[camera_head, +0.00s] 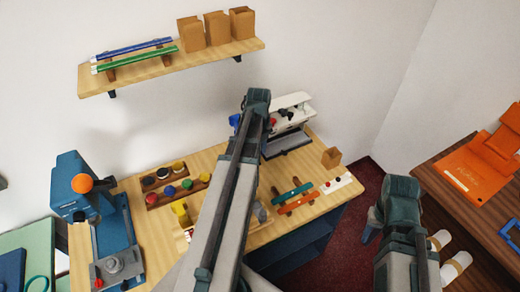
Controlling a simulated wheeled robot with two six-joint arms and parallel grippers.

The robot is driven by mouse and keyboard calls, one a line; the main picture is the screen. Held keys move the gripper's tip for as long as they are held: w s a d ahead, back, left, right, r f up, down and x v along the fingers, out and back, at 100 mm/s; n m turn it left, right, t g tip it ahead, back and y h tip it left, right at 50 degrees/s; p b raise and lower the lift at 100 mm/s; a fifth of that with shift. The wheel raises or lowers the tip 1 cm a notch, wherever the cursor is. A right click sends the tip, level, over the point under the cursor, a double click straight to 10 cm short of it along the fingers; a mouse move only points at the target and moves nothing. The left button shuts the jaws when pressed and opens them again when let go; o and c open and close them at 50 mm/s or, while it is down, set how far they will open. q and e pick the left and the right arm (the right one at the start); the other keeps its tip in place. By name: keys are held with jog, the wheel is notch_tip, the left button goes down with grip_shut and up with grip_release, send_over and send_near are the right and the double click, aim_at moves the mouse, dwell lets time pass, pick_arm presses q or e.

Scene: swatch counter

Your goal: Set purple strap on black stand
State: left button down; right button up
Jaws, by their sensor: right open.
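I cannot make out a purple strap or a black stand; my left arm covers part of the wooden counter (258,238). A teal strip (292,189) and an orange strip (297,204) lie side by side on the counter's right part. My right gripper (371,224) shows only in small part beside my right arm, past the counter's right end; it is open and no held thing shows.
A blue machine with an orange knob (82,183) stands at the counter's left. Wooden racks with colored round pieces (178,191) lie mid-counter. A white machine (291,108) stands at the back. A shelf (220,54) hangs above. A brown table (449,183) is at right.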

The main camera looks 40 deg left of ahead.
pick_arm(q)
jog(key=shift+f+b, duration=2.7)
jog(key=shift+f, duration=0.05)
jog(key=shift+f+b, duration=0.65)
jog(key=c, duration=0.6)
grip_release()
jog(key=shift+r, duration=0.1)
notch_tip(320, 180, up, 14)
jog(key=p, duration=1.4)
jog(key=shift+f, duration=0.2)
